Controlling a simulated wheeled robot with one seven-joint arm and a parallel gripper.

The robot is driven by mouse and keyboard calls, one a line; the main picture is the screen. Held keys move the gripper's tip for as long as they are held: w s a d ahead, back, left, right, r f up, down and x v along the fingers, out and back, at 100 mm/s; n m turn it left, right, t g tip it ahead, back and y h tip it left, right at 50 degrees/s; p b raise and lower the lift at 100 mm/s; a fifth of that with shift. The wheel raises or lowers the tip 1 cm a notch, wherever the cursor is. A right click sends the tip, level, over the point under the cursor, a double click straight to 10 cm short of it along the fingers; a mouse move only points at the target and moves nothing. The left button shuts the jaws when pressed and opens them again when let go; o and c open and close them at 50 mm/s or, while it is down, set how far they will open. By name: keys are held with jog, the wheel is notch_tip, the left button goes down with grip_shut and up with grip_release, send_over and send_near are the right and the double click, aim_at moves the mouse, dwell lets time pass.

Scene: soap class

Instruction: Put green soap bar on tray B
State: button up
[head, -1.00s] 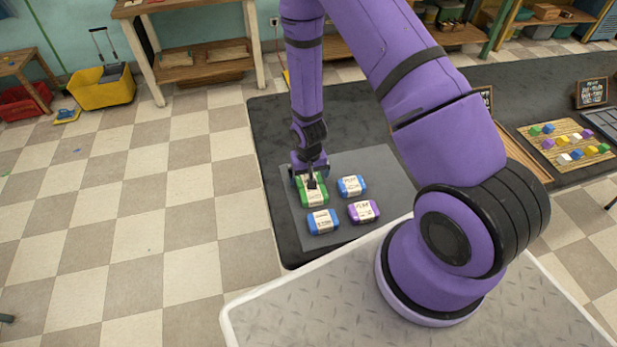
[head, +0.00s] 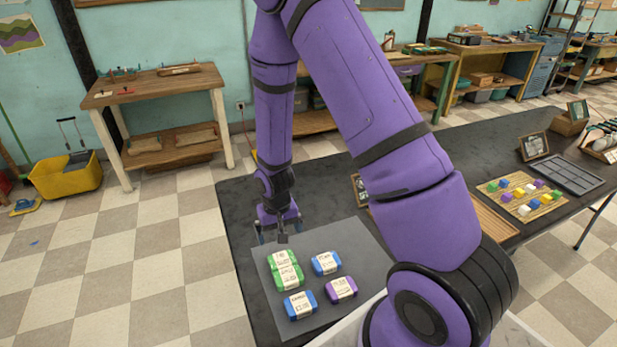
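Two green soap bars, a rear one (head: 278,258) and a front one (head: 298,277), lie side by side, touching or nearly so, on a grey mat (head: 345,262) on the dark table. Both have pale labels. My gripper (head: 280,231) is just behind and above the rear green bar, pointing down. Its fingers look spread apart with nothing seen between them. A wooden tray (head: 497,224) shows partly behind my arm, and a grey compartment tray (head: 572,178) lies at the right. I cannot read which tray is B.
Two blue soap bars (head: 326,263) and a purple bar (head: 341,289) lie close by on the mat. A board with coloured cubes (head: 523,196) and small framed signs (head: 534,146) stand at the right. My arm hides the table's middle.

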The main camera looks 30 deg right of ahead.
jog(key=s+d+r+t, duration=0.1)
jog(key=s+r, duration=0.1)
jog(key=r, duration=1.1)
jog(key=s+d+r+t, duration=0.1)
jog(key=r+t, duration=0.1)
jog(key=r, duration=1.1)
jog(key=s+r+n+t, duration=0.2)
jog(key=s+r, duration=1.4)
jog(key=s, duration=0.3)
jog(key=shift+d, duration=0.2)
